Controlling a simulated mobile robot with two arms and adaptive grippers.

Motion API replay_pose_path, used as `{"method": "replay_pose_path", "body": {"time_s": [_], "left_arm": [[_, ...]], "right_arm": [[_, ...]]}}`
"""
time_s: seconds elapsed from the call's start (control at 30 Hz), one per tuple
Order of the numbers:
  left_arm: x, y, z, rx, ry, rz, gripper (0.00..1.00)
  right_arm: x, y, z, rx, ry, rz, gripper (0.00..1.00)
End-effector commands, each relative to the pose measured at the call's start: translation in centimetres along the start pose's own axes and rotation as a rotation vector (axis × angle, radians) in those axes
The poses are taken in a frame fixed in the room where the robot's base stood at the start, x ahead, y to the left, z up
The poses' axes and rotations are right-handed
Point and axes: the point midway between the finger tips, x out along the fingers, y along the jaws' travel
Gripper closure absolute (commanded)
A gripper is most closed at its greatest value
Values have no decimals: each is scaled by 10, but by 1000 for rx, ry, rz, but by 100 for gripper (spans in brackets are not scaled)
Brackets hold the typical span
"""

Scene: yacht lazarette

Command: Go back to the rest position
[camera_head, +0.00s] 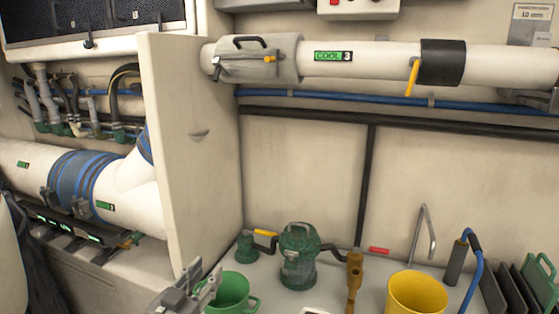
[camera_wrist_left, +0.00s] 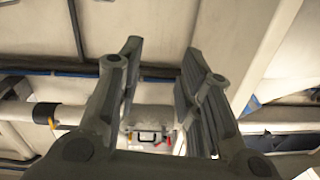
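The task names no object. My left gripper (camera_head: 198,284) shows at the bottom edge of the head view, partly cut off, beside a green mug (camera_head: 234,292). In the left wrist view my left gripper (camera_wrist_left: 162,62) has its two fingers spread apart with nothing between them. Beyond the fingers are pale wall panels and a pipe. My right gripper is not in either view.
A white pipe (camera_head: 385,62) crosses the back wall above the bench. A partition (camera_head: 190,140) stands at left. On the bench are a green pump (camera_head: 299,258), a brass fitting (camera_head: 354,278), a yellow bucket (camera_head: 416,294) and a blue hose (camera_head: 474,275).

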Motion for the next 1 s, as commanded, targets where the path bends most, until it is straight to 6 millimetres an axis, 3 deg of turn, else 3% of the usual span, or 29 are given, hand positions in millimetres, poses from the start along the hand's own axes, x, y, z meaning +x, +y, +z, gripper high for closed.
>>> {"method": "replay_pose_path", "body": {"time_s": [0.03,0.1,0.2,0.3,0.5,0.7,0.77,1.0], "left_arm": [[-19,11,34,-15,-117,4,66],[-48,23,77,-29,-281,3,66],[-99,39,131,-53,-513,-3,66],[-151,50,169,-73,-713,-15,66],[-236,65,208,-109,-1002,-41,66],[-308,76,225,-139,-1225,-67,66],[-328,78,227,-148,-1286,-76,66],[-310,81,280,-146,-1298,-67,66]], "right_arm": [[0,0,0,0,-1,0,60],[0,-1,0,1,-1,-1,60],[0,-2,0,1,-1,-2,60],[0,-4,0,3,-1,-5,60],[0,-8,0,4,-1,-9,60],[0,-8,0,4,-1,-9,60],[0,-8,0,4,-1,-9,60],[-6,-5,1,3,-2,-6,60]]}}
